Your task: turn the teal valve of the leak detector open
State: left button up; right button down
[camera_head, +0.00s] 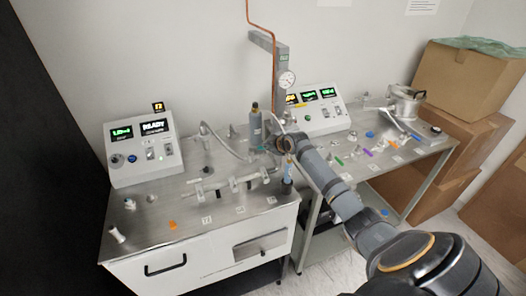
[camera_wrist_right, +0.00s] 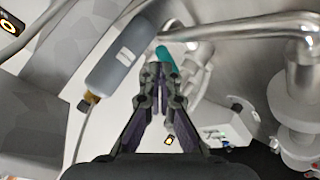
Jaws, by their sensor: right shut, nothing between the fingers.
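The teal valve (camera_wrist_right: 165,60) shows as a short teal handle in the right wrist view, next to a bent metal pipe. My right gripper (camera_wrist_right: 159,78) is shut and empty, its fingertips at the near end of the teal handle in that view; I cannot tell whether they touch it. In the head view my right gripper (camera_head: 274,144) is over the back right of the left bench, and the arm largely hides the valve area. A console with a READY display (camera_head: 145,147) stands on the left bench. My left gripper is not in view.
A grey bottle with a brass top (camera_head: 255,124) stands close to my right gripper; it also shows in the wrist view (camera_wrist_right: 122,55). A copper pipe (camera_head: 274,70) rises behind. A second console (camera_head: 320,114) and small parts are on the right bench. Cardboard boxes (camera_head: 465,82) stand at right.

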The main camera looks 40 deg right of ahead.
jog(key=shift+d, duration=0.1)
dwell(0.5)
jog(key=shift+s+a+p, duration=0.1)
jog(key=shift+a+p, duration=0.55)
jog(key=shift+a, duration=0.25)
jog(key=shift+r, duration=0.15)
